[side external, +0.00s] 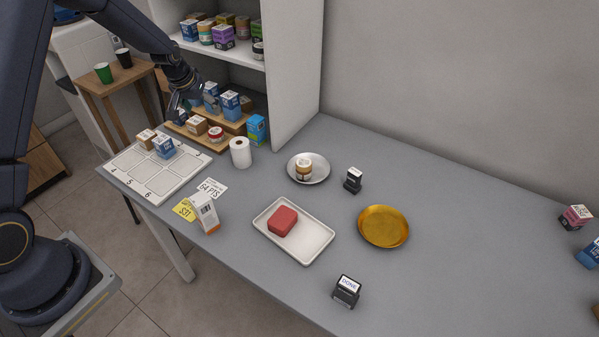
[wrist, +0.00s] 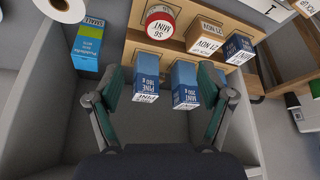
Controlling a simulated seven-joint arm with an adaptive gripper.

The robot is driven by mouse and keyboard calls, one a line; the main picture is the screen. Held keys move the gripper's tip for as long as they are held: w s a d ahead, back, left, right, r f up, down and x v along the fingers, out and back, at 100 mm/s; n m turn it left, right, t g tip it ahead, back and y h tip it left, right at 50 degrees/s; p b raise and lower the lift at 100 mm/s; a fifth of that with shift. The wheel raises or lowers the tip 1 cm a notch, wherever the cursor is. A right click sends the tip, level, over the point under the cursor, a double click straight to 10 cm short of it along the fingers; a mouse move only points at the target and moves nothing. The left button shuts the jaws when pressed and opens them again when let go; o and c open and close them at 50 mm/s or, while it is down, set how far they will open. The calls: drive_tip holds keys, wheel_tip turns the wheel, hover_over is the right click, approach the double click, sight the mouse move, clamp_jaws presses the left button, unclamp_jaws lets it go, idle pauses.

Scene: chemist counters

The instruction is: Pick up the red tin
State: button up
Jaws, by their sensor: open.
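A rounded red block-shaped item (side external: 283,220), possibly the red tin, lies on a white tray (side external: 307,252) in the middle of the counter. A small round tin with a red and white label (side external: 216,133) sits on the wooden stepped rack (side external: 190,139); it also shows in the wrist view (wrist: 160,22), labelled MINT. My gripper (side external: 177,108) is at the rack, far left of the tray. In the wrist view my gripper (wrist: 161,76) is open, its fingers on either side of two blue boxes (wrist: 146,73), not visibly gripping either. The red block is out of the wrist view.
More boxes stand on the rack, and a shelf wall (side external: 292,75) rises close beside it. A white paper roll (side external: 240,152), a grey plate (side external: 308,180) with a jar, black stamps (side external: 353,180) and a gold plate (side external: 383,238) stand on the counter. The right half is mostly clear.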

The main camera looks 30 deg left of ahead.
sight(215, 131)
drive_tip(key=x, duration=0.7)
drive_tip(key=shift+f, duration=0.1)
drive_tip(key=x, duration=0.5)
drive_tip(key=shift+s+f, duration=0.2)
drive_tip(key=shift+f, duration=0.05)
drive_tip(key=c, duration=1.3)
drive_tip(key=shift+o, duration=0.2)
drive_tip(key=shift+r, duration=0.15)
